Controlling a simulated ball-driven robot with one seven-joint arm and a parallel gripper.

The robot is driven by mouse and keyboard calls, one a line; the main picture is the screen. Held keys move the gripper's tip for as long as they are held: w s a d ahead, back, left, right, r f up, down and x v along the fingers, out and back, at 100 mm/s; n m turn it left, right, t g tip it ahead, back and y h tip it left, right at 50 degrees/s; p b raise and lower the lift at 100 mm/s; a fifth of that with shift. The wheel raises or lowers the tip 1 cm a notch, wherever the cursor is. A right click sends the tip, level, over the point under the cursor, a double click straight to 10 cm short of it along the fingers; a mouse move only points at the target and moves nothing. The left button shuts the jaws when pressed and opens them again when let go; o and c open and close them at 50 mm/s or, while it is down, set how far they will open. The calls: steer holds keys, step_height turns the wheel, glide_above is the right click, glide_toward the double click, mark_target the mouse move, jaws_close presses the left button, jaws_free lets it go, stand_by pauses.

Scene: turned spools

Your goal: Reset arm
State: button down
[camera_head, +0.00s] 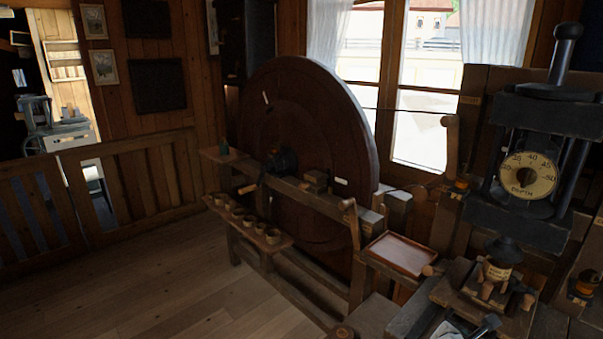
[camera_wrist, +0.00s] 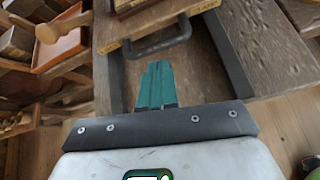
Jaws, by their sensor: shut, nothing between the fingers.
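My gripper (camera_wrist: 155,84) shows in the wrist view with its teal fingers closed together and nothing between them. The fingers point toward a wooden bench front with a dark metal handle (camera_wrist: 158,42) just beyond the tips. I cannot tell whether the fingers touch anything. In the head view I cannot clearly make out the gripper.
A large dark wooden wheel (camera_head: 300,110) stands on a wooden frame. Several small cups sit on a narrow shelf (camera_head: 283,243). A shallow tray (camera_head: 400,253) lies right of the wheel, near a press with a dial (camera_head: 528,175). Open floor (camera_head: 130,285) lies at left, before a railing (camera_head: 130,180).

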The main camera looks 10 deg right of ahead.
steer(key=s+a+f+m+g+y, duration=0.1)
steer(key=s+a+m+y, duration=0.3)
steer(key=s+a+m, duration=0.55)
steer(key=s+a+f+m+g+y, duration=0.15)
steer(key=s+a+m+y, duration=0.35)
steer(key=s+m, duration=0.9)
steer(key=s+d+f+g+b, duration=0.1)
steer(key=s+f+g+b, duration=0.2)
steer(key=s+f, duration=0.8)
steer(key=s+b, duration=0.1)
steer(key=b, duration=0.1)
steer(key=shift+f+b, duration=0.3)
steer(key=shift+f, duration=0.05)
steer(key=shift+m+g, duration=0.25)
